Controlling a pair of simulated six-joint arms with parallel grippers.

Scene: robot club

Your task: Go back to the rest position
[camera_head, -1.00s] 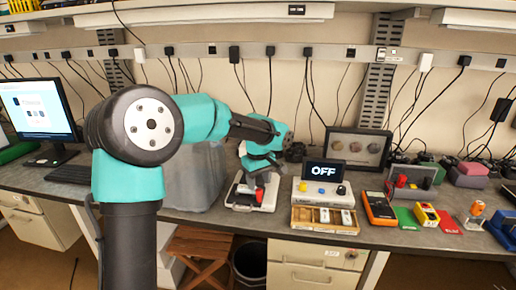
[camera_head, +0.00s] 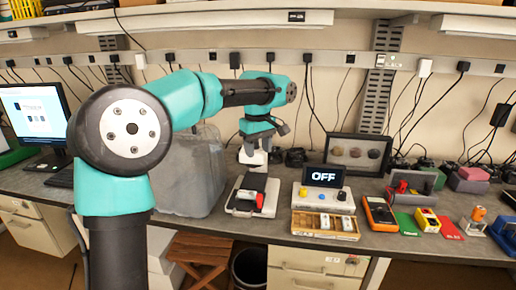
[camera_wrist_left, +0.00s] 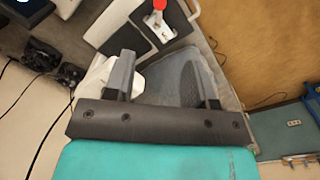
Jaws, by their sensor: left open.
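My left arm comes in from the left in the head view, and its gripper (camera_head: 258,145) hangs in the air above the back of the bench. In the left wrist view the two fingers of the gripper (camera_wrist_left: 164,70) are spread apart, with nothing held between them. My right gripper is not in view.
A translucent grey bin (camera_head: 185,185) stands left of the tray. To the right are a display reading OFF (camera_head: 323,177), a wooden compartment box (camera_head: 325,224) and an orange multimeter (camera_head: 379,212). Cables hang along the back wall. Air around the gripper is clear.

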